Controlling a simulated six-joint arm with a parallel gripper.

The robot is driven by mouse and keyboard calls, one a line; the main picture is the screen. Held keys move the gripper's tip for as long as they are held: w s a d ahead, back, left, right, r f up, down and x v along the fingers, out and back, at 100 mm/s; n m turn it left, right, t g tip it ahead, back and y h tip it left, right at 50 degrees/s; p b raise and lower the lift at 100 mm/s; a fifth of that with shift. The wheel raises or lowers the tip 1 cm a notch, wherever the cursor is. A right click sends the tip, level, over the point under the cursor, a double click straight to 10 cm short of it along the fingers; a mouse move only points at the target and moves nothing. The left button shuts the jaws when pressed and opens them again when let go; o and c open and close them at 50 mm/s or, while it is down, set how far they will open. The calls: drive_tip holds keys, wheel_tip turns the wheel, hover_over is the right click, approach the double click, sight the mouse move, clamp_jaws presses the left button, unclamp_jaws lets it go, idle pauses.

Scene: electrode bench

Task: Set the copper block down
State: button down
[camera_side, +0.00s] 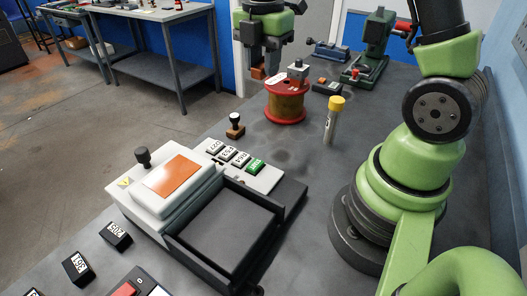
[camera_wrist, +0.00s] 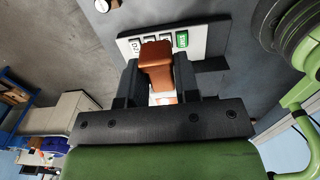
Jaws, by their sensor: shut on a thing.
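The copper block (camera_side: 258,72) is between the fingers of my gripper (camera_side: 268,64), up in the air near the far left edge of the bench, at the upper middle of the side view. It is small and partly hidden by the fingers there. In the wrist view the copper block (camera_wrist: 157,62) shows as an orange-brown piece with a wider end, gripped between the two dark fingers of my gripper (camera_wrist: 158,80). My gripper is shut on it. Whether anything touches its underside cannot be seen.
A red-flanged spool (camera_side: 287,103) stands close to the right of the gripper, with a small grey device (camera_side: 298,72) on top. Nearer are a stamp (camera_side: 235,126), a yellow-capped tube (camera_side: 334,120), a machine with an orange plate (camera_side: 172,178), labelled keys (camera_side: 240,160) and a black tray (camera_side: 275,228).

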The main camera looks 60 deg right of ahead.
sight(263, 152)
wheel_tip(263, 152, down, 20)
drive_tip(key=shift+d, duration=0.1)
idle(0.5)
drive_tip(key=c, duration=0.8)
unclamp_jaws()
drive_tip(key=shift+f, duration=0.1)
drive_tip(key=shift+c, duration=0.2)
